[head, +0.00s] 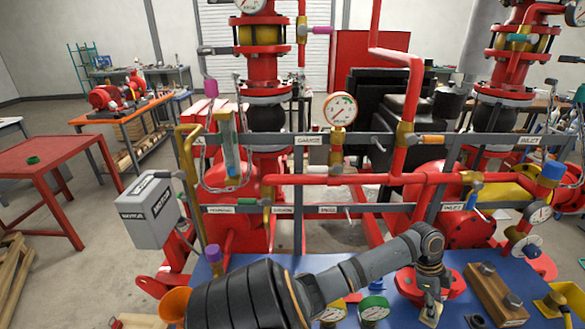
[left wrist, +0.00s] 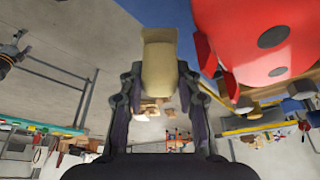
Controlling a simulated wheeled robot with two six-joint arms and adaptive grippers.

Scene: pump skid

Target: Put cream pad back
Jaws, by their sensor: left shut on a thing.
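The cream pad (left wrist: 160,62) is a pale block between the two fingers of my left gripper (left wrist: 160,80) in the left wrist view. The gripper is shut on it, and its far end sticks out past the fingertips. In the head view my left gripper (head: 430,305) points down over the blue table (head: 390,270) at the lower right, beside a red flange (head: 408,283). The red flange (left wrist: 262,40) fills the upper right of the left wrist view, close to the right finger. My right gripper is not in view.
A wooden block (head: 492,290) lies right of the gripper. Round gauges (head: 373,311) lie to its left. A yellow bin (head: 562,305) is at the right edge and an orange funnel (head: 174,303) at the left. Red pipework (head: 350,180) stands behind the table.

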